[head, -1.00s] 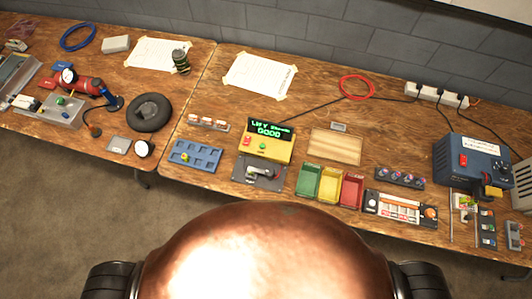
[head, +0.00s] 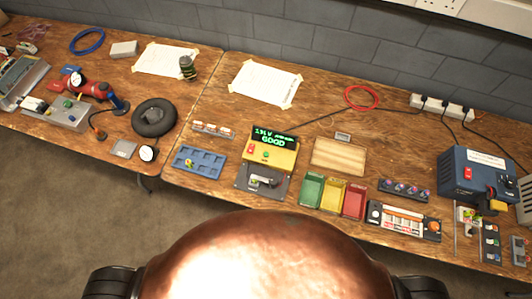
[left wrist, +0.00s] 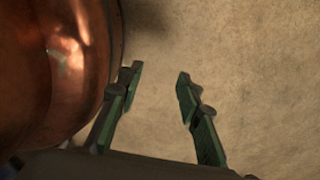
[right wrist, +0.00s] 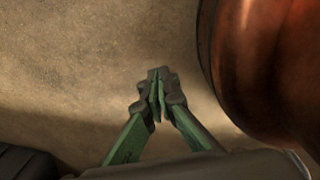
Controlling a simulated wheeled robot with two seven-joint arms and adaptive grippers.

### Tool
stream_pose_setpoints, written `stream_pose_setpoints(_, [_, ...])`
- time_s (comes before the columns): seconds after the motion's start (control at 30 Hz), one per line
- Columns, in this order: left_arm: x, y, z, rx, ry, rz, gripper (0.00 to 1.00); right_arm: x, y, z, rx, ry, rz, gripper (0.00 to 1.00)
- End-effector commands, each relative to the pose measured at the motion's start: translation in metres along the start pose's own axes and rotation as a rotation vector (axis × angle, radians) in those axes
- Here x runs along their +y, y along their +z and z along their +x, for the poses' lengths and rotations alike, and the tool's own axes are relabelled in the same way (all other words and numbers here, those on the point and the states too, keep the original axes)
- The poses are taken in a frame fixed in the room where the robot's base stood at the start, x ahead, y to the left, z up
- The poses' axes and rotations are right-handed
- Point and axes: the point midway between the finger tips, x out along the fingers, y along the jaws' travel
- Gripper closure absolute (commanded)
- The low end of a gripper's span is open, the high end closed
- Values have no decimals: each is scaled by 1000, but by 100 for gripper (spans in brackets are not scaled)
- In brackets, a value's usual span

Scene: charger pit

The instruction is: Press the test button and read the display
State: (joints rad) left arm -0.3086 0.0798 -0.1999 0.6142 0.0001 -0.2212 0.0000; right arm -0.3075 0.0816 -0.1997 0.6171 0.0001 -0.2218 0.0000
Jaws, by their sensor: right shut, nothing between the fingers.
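The yellow tester (head: 285,157) stands on the bench near the middle of the head view. Its dark display (head: 274,138) is lit with green letters. The lower line reads GOOD; the upper line is too small to read surely. A green button (head: 266,155) and a red part (head: 250,148) are on its yellow front. A grey cradle (head: 262,182) lies in front of it. My left gripper (left wrist: 159,78) is open and empty over the floor in the left wrist view. My right gripper (right wrist: 160,78) is shut and empty over the floor. Neither gripper shows in the head view.
A blue tray (head: 199,161) stands left of the tester. Green (head: 312,190), yellow (head: 332,195) and red (head: 354,202) bins stand to its right, near a wooden board (head: 339,155). A blue machine (head: 476,172) stands far right. Floor lies before the bench.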

Motion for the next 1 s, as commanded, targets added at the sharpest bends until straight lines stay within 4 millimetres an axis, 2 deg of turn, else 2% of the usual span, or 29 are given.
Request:
stream_pose_setpoints(0.2, [-1, -10, 0, 13, -1, 2, 84, 1, -10, 0, 13, 1, -2, 100])
stream_pose_setpoints(0.43, [-2, -18, 0, 23, -1, 4, 100, 1, -12, 0, 15, 1, -2, 100])
stream_pose_setpoints(1.0, [-1, -11, 0, 14, -1, 3, 100, -1, -10, 0, 13, -1, -2, 100])
